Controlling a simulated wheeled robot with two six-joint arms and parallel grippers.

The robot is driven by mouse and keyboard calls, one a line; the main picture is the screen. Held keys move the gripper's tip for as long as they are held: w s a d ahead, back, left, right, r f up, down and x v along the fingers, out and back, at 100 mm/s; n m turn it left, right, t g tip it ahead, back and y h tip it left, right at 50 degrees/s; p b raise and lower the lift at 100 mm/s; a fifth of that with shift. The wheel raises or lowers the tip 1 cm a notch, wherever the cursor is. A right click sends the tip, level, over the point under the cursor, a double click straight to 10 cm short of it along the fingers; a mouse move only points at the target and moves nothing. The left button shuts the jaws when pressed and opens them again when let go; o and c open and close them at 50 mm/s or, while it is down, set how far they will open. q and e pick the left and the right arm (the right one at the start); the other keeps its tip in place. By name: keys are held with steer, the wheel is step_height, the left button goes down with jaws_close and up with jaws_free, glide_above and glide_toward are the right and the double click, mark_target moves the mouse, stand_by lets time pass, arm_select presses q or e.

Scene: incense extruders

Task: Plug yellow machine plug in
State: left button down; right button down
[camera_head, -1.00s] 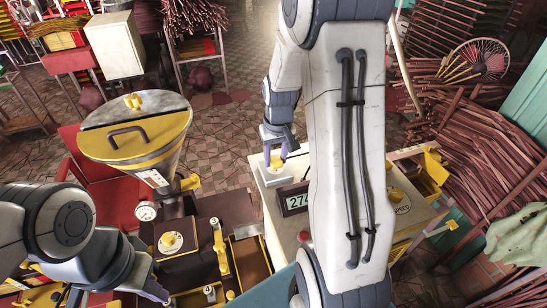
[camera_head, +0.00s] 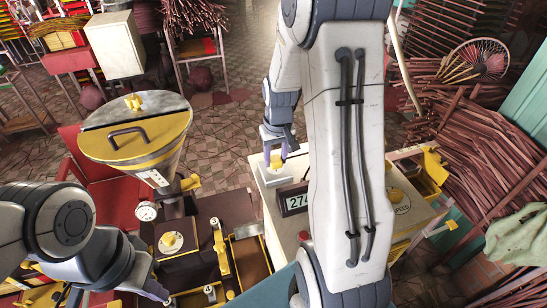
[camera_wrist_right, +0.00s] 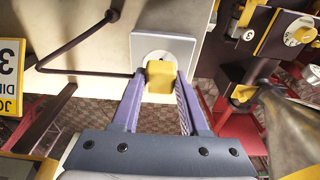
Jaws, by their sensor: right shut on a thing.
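The yellow plug (camera_wrist_right: 160,77) is between the two purple fingers of my right gripper (camera_wrist_right: 160,85), which is shut on it. In the right wrist view the plug covers the lower part of a round socket (camera_wrist_right: 153,56) on a square white plate (camera_wrist_right: 178,46). I cannot tell whether its pins are in the socket. In the head view my right gripper (camera_head: 276,150) points down over the white socket block (camera_head: 273,180), with the plug (camera_head: 276,162) at its tips. My left gripper (camera_head: 158,293) is low at the left, partly cut off; its jaws are unclear.
The yellow-lidded hopper machine (camera_head: 135,130) stands at left, with a gauge (camera_head: 146,211) below it. A number display (camera_head: 295,200) stands right beside the socket block. My right arm hides much of the table.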

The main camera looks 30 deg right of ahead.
mark_target(277, 161)
steer(key=shift+f+b, duration=0.45)
steer(key=shift+f, duration=0.2)
steer(key=shift+c, duration=1.7)
jaws_free()
steer(key=shift+r, duration=0.1)
steer(key=r, duration=0.3)
steer(key=r+b, duration=0.1)
steer(key=r, duration=0.2)
steer(key=s+r+b, duration=0.1)
steer(key=r, duration=0.2)
steer(key=shift+a+r, duration=0.1)
steer(key=shift+s+r, duration=0.15)
steer(key=shift+r, duration=0.4)
steer(key=shift+a, duration=0.1)
